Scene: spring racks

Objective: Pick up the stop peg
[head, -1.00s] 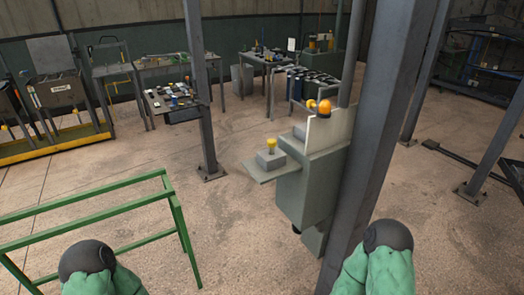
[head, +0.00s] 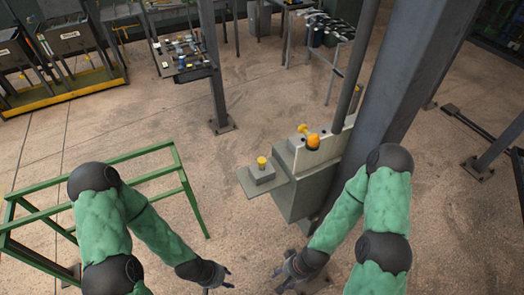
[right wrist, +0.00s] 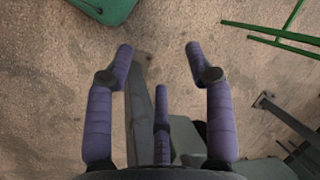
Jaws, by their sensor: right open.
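A yellow-topped peg (head: 262,162), which looks like the stop peg, stands upright in a grey block (head: 262,175) on a small side shelf (head: 285,188) of a grey-green cabinet. My left gripper (head: 222,281) is low in front of the shelf, its fingers apart and empty. My right gripper (head: 278,280) is also low, nearer than the cabinet and well apart from the peg. In the right wrist view my right gripper (right wrist: 158,52) is open, with only floor between its fingers. The peg is not seen in that view.
The cabinet (head: 298,200) carries an orange knob (head: 313,141) and another yellow part (head: 303,129). A thick grey post (head: 405,85) stands right of it. A green frame (head: 130,157) stands at left. Tool racks and tables (head: 185,55) are behind. Open floor lies between.

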